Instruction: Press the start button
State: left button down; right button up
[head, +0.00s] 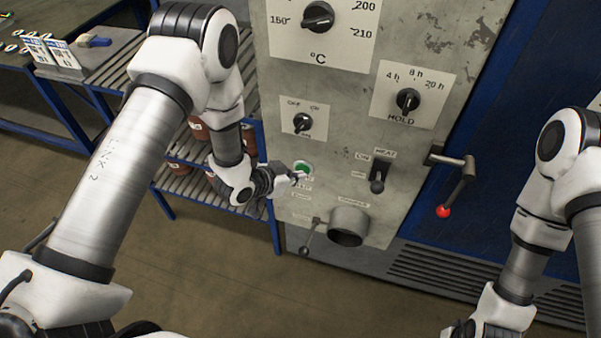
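The start button (302,167) is a round green button on the grey control panel (335,108), left of the heat switch. My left gripper (296,178) is right in front of the button's lower edge, with its tip covering part of the label below. I cannot tell whether the tip touches the button. The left fingers look close together, but they are too small to tell if they are shut. My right arm is at the right edge of the head view, and its gripper is out of view.
Panel knobs include a temperature dial (317,17), a hold dial (407,100) and an off/on knob (302,122). A heat switch (378,178), a red-tipped lever (455,185) and a round pipe (348,226) stick out. A rack with a blue frame (170,178) stands left.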

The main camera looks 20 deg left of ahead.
pick_arm(q)
jog(key=shift+w+r, duration=0.15)
jog(key=s, duration=0.6)
jog(key=shift+p, duration=0.3)
jog(key=shift+f, duration=0.2)
jog(key=s+a+f+n+g+y+b, duration=0.3)
jog(key=s+a+f+g+b, duration=0.15)
jog(key=s+f, duration=0.7)
jog(key=s+a+f+n+g+y, duration=0.1)
jog(key=s+a+n+g, duration=0.1)
jog(key=s, duration=0.4)
jog(key=s+a+f+n+g+y, duration=0.1)
jog(key=s+a+g, duration=0.1)
jog(key=s, duration=0.5)
jog(key=shift+a+n+y+b, duration=0.4)
jog(key=shift+a, duration=0.05)
